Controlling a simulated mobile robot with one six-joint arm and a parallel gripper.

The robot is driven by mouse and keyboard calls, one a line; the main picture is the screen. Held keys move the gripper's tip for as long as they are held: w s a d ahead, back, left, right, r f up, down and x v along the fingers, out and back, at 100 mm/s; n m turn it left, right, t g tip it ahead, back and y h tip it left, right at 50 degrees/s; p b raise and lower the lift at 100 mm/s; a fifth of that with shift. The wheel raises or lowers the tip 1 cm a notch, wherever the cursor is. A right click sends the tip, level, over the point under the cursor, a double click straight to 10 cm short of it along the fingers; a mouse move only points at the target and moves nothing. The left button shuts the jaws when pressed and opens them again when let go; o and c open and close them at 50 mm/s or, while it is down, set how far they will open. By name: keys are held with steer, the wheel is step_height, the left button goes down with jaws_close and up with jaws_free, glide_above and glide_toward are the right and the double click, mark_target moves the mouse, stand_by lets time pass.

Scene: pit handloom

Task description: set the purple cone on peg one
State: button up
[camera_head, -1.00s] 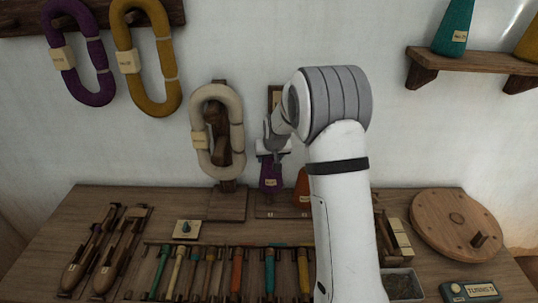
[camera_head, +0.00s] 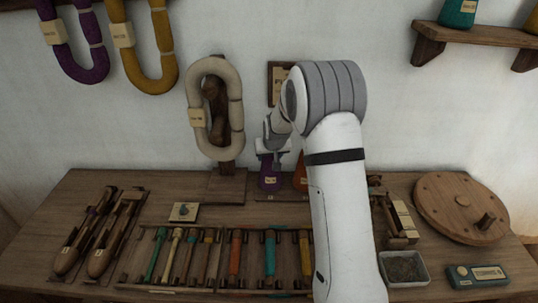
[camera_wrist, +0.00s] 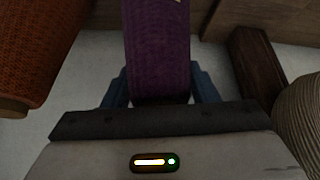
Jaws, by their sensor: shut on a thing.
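The purple cone (camera_head: 270,176) stands upright at the left end of the low dark peg board (camera_head: 283,195) at the back of the table. My gripper (camera_head: 271,148) is shut on the upper part of the cone, and in the wrist view the purple cone (camera_wrist: 158,45) sits between the blue-grey fingers (camera_wrist: 160,88). The cone's base meets or hovers just above the board; I cannot tell which. Peg one itself is hidden. An orange cone (camera_head: 301,174) stands to the right, partly behind my arm; it also shows in the wrist view (camera_wrist: 35,50).
A cream skein (camera_head: 236,112) hangs on a wooden stand close left. Several coloured bobbins (camera_head: 236,256) lie in a front rack. Two shuttles (camera_head: 105,240) lie left. A round wooden disc (camera_head: 462,208) and a grey tray (camera_head: 425,268) are at right.

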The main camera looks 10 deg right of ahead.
steer(key=o, duration=1.8)
steer(key=shift+r+p, duration=1.9)
steer(key=shift+r, duration=2.1)
